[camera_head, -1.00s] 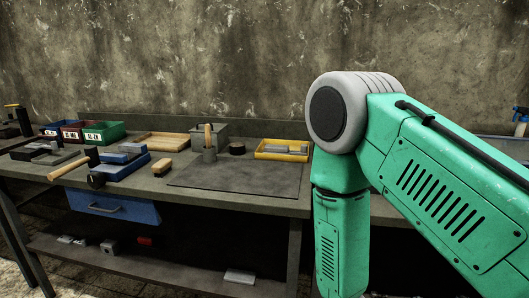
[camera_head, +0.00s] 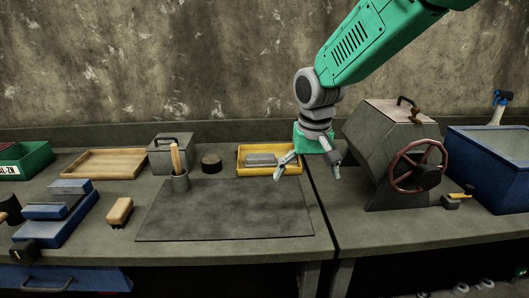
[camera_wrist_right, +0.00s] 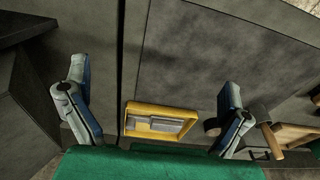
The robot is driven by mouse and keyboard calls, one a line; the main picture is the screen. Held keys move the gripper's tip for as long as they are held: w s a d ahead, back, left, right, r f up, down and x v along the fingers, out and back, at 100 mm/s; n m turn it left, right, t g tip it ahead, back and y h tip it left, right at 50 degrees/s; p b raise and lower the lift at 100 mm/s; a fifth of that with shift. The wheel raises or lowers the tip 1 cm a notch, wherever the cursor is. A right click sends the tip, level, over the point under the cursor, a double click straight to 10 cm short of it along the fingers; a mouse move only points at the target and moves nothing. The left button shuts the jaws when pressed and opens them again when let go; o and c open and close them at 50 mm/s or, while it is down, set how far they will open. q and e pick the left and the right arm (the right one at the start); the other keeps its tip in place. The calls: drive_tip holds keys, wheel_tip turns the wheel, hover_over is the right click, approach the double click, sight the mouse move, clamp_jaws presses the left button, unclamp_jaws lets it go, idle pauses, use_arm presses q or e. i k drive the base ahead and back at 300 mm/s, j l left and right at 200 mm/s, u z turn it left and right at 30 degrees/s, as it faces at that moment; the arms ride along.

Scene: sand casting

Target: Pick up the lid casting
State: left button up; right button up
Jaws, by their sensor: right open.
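A yellow tray (camera_head: 254,172) sits at the back right of the work table. Grey flat metal pieces (camera_head: 261,160) lie in it; I cannot tell for sure whether one is the lid casting. The tray (camera_wrist_right: 160,109) and the grey pieces (camera_wrist_right: 154,125) also show in the right wrist view, between the fingers. My right gripper (camera_head: 308,174) is open and empty, fingers pointing down, over the tray's right side and the table seam. Its spread fingers (camera_wrist_right: 155,85) also show in the wrist view. One finger overlaps the tray's right end in the head view. My left gripper is out of view.
A dark flat mat (camera_head: 225,210) lies bare in front of the tray. A grey machine with a red handwheel (camera_head: 416,166) stands close on the right.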

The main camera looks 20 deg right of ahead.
sight(258, 159)
drive_tip(key=i, duration=1.05)
